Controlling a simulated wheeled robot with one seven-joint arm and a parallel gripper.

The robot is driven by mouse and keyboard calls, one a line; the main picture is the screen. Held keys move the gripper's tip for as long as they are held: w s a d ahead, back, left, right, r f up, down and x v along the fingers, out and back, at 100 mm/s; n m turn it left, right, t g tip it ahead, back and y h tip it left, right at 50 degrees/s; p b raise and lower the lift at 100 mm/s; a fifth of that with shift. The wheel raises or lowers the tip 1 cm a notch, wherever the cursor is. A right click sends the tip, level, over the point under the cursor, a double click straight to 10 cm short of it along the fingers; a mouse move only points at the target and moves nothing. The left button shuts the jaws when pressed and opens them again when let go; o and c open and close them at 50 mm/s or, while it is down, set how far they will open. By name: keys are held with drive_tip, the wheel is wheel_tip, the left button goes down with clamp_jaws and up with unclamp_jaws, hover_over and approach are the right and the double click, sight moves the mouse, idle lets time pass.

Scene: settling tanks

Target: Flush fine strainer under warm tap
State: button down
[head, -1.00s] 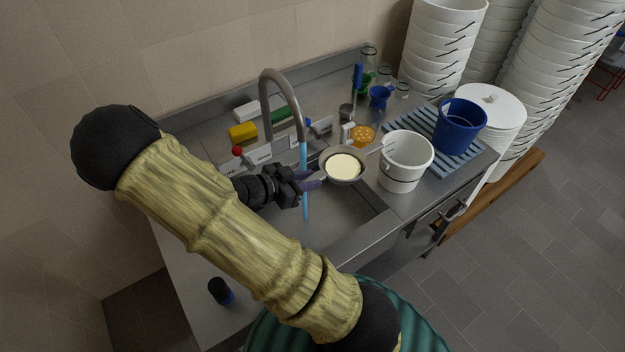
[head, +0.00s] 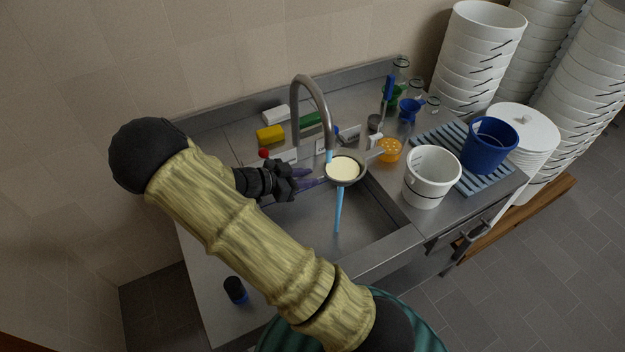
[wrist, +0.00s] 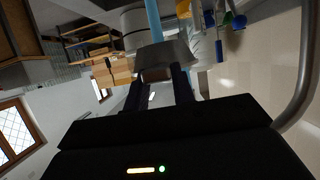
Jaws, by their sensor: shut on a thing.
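The fine strainer (head: 345,168), a grey round rim with a cream mesh, is held over the sink basin (head: 310,225). My gripper (head: 318,182) is shut on it from the left; the wrist view shows the fingers (wrist: 162,88) closed at its grey side (wrist: 165,55). The tap (head: 296,112) is a curved grey spout, and its blue water stream (head: 338,212) meets the strainer and shows again below it. The stream also shows in the wrist view (wrist: 153,20). A red knob (head: 264,154) sits left of the spout, beside a white label.
A white bucket (head: 430,178) stands right of the basin, with a blue bucket (head: 488,146) on a slatted mat behind it. An orange item (head: 389,150) and a blue funnel (head: 410,108) stand behind the strainer.

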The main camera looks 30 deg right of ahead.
sight(335, 182)
drive_tip(key=shift+w+a+f, duration=0.2)
drive_tip(key=shift+w+a, duration=0.25)
drive_tip(key=shift+w, duration=0.4)
drive_tip(key=shift+w+a+f, duration=0.15)
drive_tip(key=shift+w+a, duration=0.3)
drive_tip(key=shift+w, duration=0.4)
drive_tip(key=shift+w+d, duration=0.1)
drive_tip(key=shift+d, duration=0.05)
drive_tip(key=shift+w+d, duration=0.2)
drive_tip(key=shift+d, duration=0.2)
drive_tip(key=shift+s, duration=0.1)
drive_tip(key=shift+s+d, duration=0.65)
drive_tip(key=shift+s, duration=0.5)
drive_tip(key=shift+s+d, duration=0.6)
drive_tip(key=shift+s, duration=0.55)
drive_tip(key=shift+s+d, duration=0.65)
drive_tip(key=shift+s, duration=0.5)
